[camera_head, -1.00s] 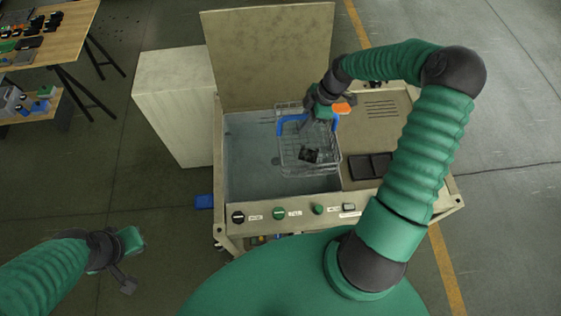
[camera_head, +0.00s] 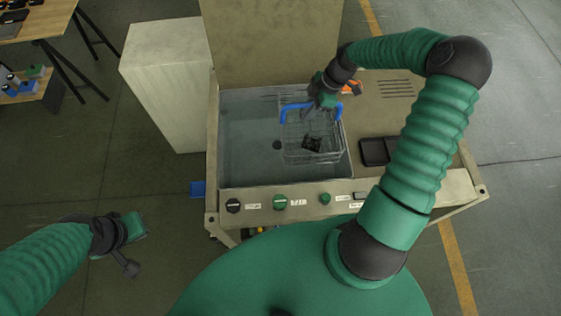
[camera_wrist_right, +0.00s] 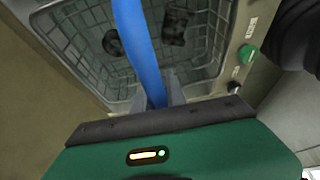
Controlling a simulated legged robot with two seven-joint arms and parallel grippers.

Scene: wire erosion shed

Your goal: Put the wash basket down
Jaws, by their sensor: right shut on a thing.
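The wash basket (camera_head: 297,153) is a wire-mesh basket with a blue handle (camera_head: 297,107). It is over or inside the right part of the open grey tank (camera_head: 245,165); whether it touches the tank floor I cannot tell. A dark part (camera_head: 312,144) lies in it. My right gripper (camera_head: 318,103) is shut on the handle. In the right wrist view the blue handle (camera_wrist_right: 138,45) passes between the fingers, with the mesh (camera_wrist_right: 85,60) beyond. My left gripper (camera_head: 132,245) hangs at the lower left, away from the basket; its jaws are unclear.
The tank's lid (camera_head: 270,40) stands raised behind it. A front panel (camera_head: 300,200) carries several knobs. A black tray (camera_head: 377,151) lies on the deck at right. A pale cabinet (camera_head: 165,75) stands left, and a table (camera_head: 35,20) is at upper left. The tank's left half is clear.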

